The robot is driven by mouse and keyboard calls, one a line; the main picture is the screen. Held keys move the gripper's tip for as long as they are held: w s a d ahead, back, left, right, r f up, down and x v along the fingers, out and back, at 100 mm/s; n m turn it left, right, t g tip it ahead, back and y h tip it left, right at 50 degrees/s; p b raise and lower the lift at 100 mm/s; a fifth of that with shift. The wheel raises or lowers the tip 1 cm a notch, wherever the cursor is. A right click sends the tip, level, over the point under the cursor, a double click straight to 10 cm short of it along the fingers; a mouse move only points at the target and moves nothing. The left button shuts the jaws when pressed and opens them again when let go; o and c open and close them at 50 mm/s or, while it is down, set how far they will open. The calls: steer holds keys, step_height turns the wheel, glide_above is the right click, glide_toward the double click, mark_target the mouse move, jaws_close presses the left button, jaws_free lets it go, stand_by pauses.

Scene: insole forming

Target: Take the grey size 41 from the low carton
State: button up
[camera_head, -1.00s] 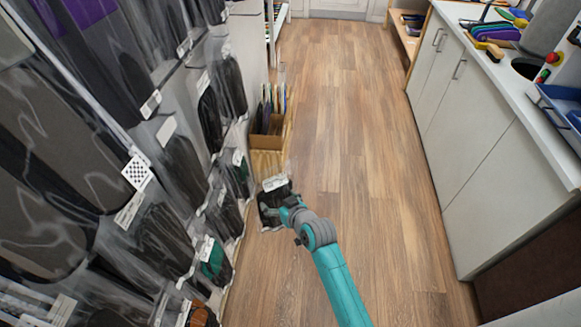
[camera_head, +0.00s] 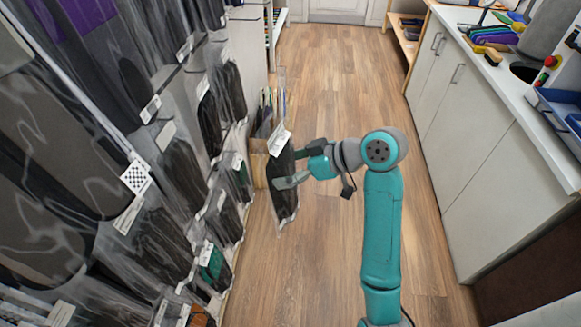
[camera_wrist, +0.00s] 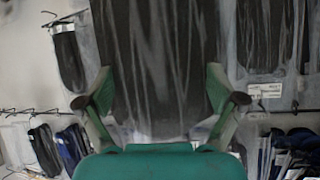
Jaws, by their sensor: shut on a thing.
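My gripper (camera_head: 287,168) is shut on a clear bag with a dark grey insole pair (camera_head: 284,195). The bag hangs nearly upright over the floor, its white label (camera_head: 279,142) at the top; the print is too small to read. In the wrist view the dark bag (camera_wrist: 165,55) fills the middle, between the two fingers of my gripper (camera_wrist: 163,105). The low carton (camera_head: 259,168) stands on the floor just behind the held bag, which hides much of it. Several upright bags (camera_head: 265,112) show in the carton.
A wall rack of hanging bagged insoles (camera_head: 150,190) lines the left, close to the held bag. A white counter (camera_head: 490,150) with tools and a blue tray (camera_head: 560,115) runs along the right. The wooden floor (camera_head: 330,90) between them is clear.

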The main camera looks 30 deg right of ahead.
steer(key=w+a, duration=0.4)
steer(key=a, duration=0.2)
steer(key=shift+w, duration=0.25)
stand_by(0.6)
